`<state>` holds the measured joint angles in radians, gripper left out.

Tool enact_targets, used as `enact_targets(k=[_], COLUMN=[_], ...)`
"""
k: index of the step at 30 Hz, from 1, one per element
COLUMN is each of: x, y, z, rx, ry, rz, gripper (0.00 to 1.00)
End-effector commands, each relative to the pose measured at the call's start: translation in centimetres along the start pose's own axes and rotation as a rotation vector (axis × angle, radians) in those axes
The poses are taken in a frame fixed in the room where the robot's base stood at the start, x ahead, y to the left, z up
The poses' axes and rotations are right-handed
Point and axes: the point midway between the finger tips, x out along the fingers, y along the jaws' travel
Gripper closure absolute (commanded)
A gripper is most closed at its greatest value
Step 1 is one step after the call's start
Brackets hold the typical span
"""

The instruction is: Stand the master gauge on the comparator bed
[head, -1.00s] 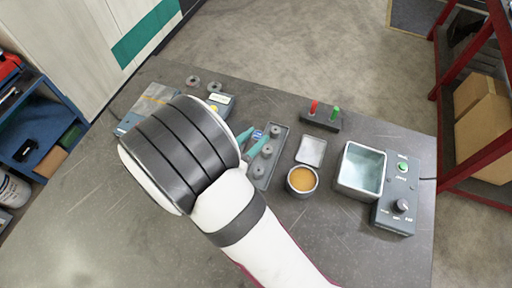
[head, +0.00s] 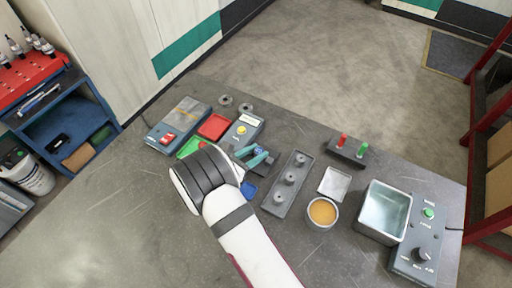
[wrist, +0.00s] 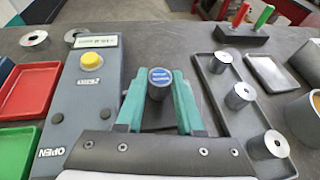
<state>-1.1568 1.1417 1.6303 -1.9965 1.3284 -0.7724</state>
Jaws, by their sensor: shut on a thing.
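My gripper (head: 253,157) has its teal fingers shut on the master gauge (wrist: 160,84), a dark grey cylinder with a blue labelled top. The gauge stands roughly upright between the fingers in the wrist view; its blue top also shows in the head view (head: 260,150). Its lower end is hard to see, so I cannot tell whether it touches anything. A grey box with a yellow button and small display (head: 243,130) lies just left of the fingers and looks like the comparator; it also shows in the wrist view (wrist: 91,95). I cannot make out its bed clearly.
A grey tray (head: 273,202) with three metal pieces lies right of the fingers. Red (head: 214,126) and green (head: 187,148) trays and a blue-grey box (head: 165,136) lie left. An orange-filled cup (head: 322,212), metal bin (head: 384,212) and control box (head: 419,248) stand right. The front left table is clear.

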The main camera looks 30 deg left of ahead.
Motion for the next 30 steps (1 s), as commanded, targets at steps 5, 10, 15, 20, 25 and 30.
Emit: enact_targets(k=[5,10,15,20,25,30], x=[0.1,0.1,0.1,0.1,-0.2,-3.0], y=[0.0,0.0,0.0,0.0,0.0,0.1], z=[-0.2,-0.2,-0.2,-0.2,-0.2,-0.2], rx=[0.000,0.000,0.000,0.000,0.000,0.000], ry=[-0.001,-0.001,0.000,0.000,0.000,0.000], rz=[0.000,0.000,0.000,0.000,0.001,0.005], gripper=[1.00,0.60,0.29,0.29,0.29,0.29])
